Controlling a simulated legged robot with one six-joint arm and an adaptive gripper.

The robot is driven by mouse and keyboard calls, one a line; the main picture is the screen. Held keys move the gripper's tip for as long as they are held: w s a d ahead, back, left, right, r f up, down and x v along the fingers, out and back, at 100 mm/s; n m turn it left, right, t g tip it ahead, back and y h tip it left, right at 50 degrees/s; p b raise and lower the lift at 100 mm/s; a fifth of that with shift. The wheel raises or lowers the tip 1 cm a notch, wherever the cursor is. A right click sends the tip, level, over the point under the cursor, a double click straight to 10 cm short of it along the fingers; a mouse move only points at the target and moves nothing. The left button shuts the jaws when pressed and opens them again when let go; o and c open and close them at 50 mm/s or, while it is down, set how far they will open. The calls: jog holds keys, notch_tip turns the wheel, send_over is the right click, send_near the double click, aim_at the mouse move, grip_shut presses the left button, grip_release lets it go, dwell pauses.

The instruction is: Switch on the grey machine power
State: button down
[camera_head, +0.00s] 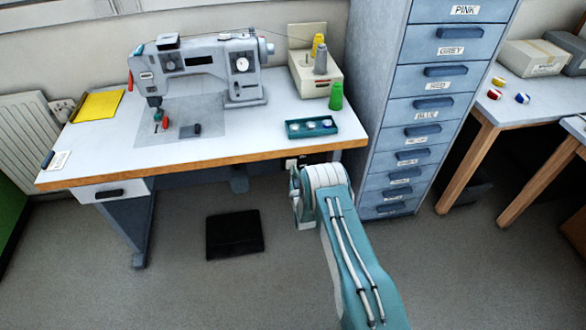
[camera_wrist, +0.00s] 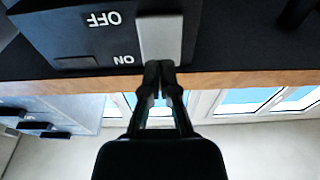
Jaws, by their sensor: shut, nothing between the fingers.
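The grey sewing machine (camera_head: 200,66) stands on a white-topped table (camera_head: 250,125) in the head view. In the wrist view, a dark switch box (camera_wrist: 85,38) sits against the table's wooden edge, with upside-down OFF and ON labels. A light grey switch piece (camera_wrist: 160,36) is beside the labels. My gripper (camera_wrist: 160,66) is shut and empty, its fingertips at the switch piece's end nearest the ON label. I cannot tell whether they touch it. In the head view my arm reaches to below the table's front right edge, and the fingertips are hidden there.
A blue drawer cabinet (camera_head: 421,100) stands close to the right of my arm. A teal tray (camera_head: 299,128) and a green spool (camera_head: 336,96) are near the table's right front. A black foot pedal (camera_head: 234,234) lies on the open floor (camera_head: 180,290).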

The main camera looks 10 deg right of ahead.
jog(key=shift+w+r, duration=0.1)
jog(key=shift+w, duration=0.55)
jog(key=shift+w, duration=0.1)
jog(key=shift+w+r+g, duration=0.3)
jog(key=shift+r+g, duration=0.1)
jog(key=shift+g, duration=0.1)
jog(key=shift+s+f, duration=0.1)
jog(key=shift+f, duration=0.05)
